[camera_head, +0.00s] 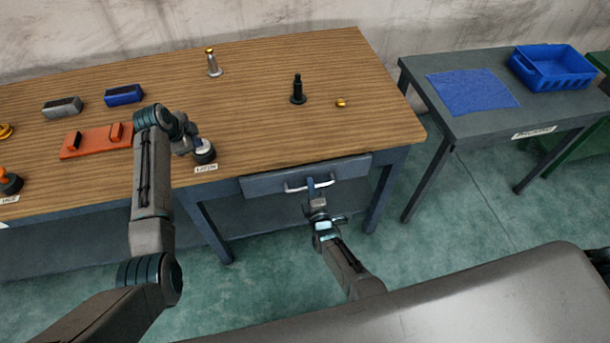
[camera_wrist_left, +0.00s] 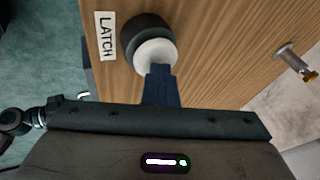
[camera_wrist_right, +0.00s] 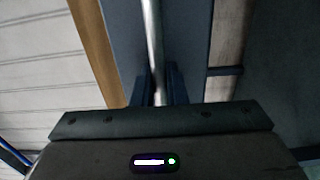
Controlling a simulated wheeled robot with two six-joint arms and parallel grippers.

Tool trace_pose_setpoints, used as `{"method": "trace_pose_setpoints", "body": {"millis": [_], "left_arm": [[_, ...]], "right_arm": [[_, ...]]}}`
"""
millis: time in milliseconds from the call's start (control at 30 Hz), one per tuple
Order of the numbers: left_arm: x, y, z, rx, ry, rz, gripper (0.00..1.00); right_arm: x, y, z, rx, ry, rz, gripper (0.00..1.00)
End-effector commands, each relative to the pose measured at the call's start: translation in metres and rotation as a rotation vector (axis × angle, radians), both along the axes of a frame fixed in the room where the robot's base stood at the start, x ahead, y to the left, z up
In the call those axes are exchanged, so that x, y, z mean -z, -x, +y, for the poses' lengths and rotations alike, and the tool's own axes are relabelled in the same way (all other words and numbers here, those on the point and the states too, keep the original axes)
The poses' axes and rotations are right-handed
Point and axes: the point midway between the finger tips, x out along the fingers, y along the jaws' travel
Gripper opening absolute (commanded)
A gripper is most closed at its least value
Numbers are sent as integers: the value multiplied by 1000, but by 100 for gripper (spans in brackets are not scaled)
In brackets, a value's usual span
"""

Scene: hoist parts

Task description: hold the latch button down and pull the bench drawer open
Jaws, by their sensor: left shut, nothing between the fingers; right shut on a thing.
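The latch button (camera_wrist_left: 155,53) is a white cap on a dark round base, beside a LATCH label (camera_wrist_left: 106,36). It also shows in the head view (camera_head: 204,147), near the bench's front edge. My left gripper (camera_wrist_left: 158,76) is shut and empty, its fingertips at the white cap. I cannot tell how far the cap is pressed. The bench drawer (camera_head: 262,186) has a blue-grey front under the bench top, with a silver bar handle (camera_head: 325,183). My right gripper (camera_head: 311,189) is shut on this handle (camera_wrist_right: 152,38). The drawer looks shut or nearly so; I cannot tell exactly.
The wooden bench (camera_head: 265,110) carries a black post (camera_head: 298,90), a silver post (camera_head: 213,62), a brass piece (camera_head: 341,103), an orange tray (camera_head: 92,142) and two small blocks. A side table (camera_head: 470,121) with a blue bin (camera_head: 552,72) stands right. Floor below the drawer looks clear.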

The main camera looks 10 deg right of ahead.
Motion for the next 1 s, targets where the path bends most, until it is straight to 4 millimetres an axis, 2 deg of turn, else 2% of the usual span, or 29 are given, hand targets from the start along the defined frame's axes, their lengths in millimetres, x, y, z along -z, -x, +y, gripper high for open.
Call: {"method": "trace_pose_setpoints", "body": {"millis": [1000], "left_arm": [[2,1,0,0,-1,4,0]], "right_arm": [[1,52,0,0,0,2,0]]}}
